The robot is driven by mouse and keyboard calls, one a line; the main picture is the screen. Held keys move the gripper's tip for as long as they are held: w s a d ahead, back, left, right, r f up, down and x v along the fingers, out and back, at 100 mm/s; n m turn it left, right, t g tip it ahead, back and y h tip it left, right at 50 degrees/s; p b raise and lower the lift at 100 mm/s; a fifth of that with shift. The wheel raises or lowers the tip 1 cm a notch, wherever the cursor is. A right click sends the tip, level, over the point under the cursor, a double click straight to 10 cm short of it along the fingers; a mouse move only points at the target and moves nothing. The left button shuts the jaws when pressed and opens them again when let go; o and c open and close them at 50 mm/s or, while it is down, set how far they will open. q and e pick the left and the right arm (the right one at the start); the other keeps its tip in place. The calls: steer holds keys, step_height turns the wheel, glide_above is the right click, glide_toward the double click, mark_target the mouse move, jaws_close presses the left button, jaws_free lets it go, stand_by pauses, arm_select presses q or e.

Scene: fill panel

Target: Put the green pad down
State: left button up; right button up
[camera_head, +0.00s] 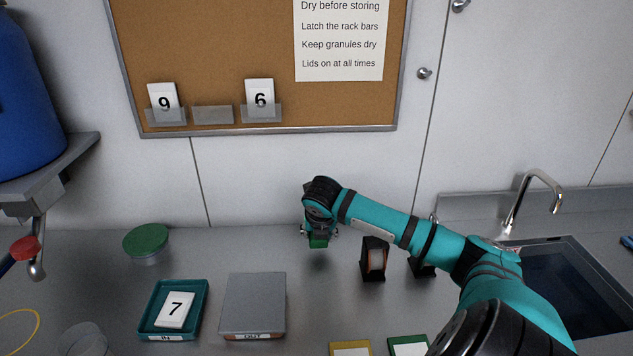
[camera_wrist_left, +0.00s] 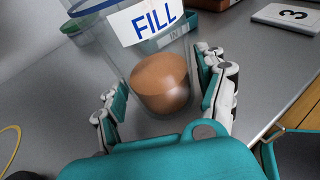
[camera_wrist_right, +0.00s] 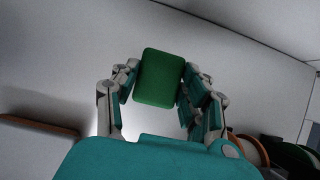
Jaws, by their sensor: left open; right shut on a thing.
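The green pad (camera_head: 318,242) is a small block held in my right gripper (camera_head: 319,233), above the counter near the back wall. In the right wrist view the pad (camera_wrist_right: 159,77) sits between both fingers. A faint dark patch lies on the counter below it; the exact gap is unclear. My left gripper (camera_wrist_left: 163,85) is open, with its fingers on either side of a clear container labelled FILL (camera_wrist_left: 150,22) that has brown contents. I cannot tell whether the fingers touch it. The left gripper does not show in the head view.
Right of the pad stand black holders (camera_head: 374,260). To its left are a grey OUT tray (camera_head: 253,300), a teal IN tray (camera_head: 202,300) with a 7 card, and a green-lidded tub (camera_head: 146,241). The sink (camera_head: 570,290) is far right. Counter between OUT tray and holders is clear.

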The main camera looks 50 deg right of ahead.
mark_target(318, 242)
steer(key=shift+f, duration=1.65)
steer(key=shift+f, duration=0.1)
steer(key=o, duration=1)
steer(key=shift+s+a+r, duration=0.1)
steer(key=shift+r, duration=0.25)
steer(key=v, duration=1.1)
steer(key=shift+s+a+r, duration=0.1)
steer(key=shift+r, duration=0.1)
